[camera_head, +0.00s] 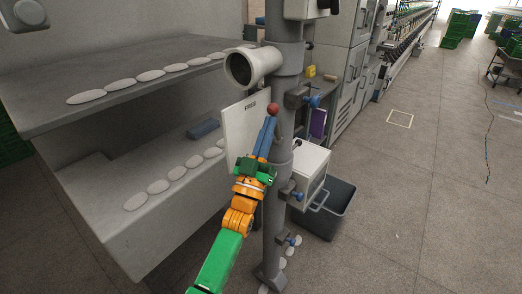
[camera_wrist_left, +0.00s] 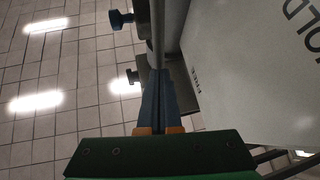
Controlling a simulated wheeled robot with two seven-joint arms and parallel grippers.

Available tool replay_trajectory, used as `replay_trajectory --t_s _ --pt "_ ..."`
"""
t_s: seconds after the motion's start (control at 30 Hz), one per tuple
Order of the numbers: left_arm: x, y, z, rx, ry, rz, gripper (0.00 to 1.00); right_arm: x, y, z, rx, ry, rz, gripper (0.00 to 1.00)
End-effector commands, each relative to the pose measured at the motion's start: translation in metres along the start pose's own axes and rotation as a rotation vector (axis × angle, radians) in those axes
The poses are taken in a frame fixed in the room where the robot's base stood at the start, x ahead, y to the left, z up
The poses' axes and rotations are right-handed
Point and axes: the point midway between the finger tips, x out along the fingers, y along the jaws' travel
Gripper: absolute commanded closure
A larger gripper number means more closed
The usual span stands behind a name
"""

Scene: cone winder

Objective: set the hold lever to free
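The hold lever shows as a red ball knob (camera_head: 273,109) in the head view, in front of the grey column. A pale plate (camera_head: 240,132) beside it carries the word FREE near the knob. In the left wrist view the plate (camera_wrist_left: 245,75) also shows FREE and part of the word HOLD. My left gripper (camera_head: 270,121) has its blue fingers side by side, with the tips just below the knob. The left wrist view shows the fingers (camera_wrist_left: 158,75) close together with nothing visible between them. I cannot tell if they touch the knob. My right gripper is not in view.
The grey column (camera_head: 286,80) carries blue-knobbed clamps (camera_head: 313,101) and a white box (camera_head: 310,168). A dark bin (camera_head: 325,208) stands right of it. Shelves (camera_head: 125,95) with pale discs stand at the left. The floor at the right is open.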

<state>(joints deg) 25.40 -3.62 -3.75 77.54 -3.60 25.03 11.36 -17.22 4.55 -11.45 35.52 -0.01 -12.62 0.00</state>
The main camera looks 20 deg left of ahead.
Motion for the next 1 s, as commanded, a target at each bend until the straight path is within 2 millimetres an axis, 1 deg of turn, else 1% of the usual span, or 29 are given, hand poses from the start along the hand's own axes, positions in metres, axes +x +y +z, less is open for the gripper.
replay_trajectory --t_s 0.4,1.0 --pt "0.011 0.003 -0.004 -0.001 0.003 0.0 1.0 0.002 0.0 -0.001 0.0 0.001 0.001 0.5" --pt "0.013 0.003 -0.004 0.0 0.002 0.0 1.0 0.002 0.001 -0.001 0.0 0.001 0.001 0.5"
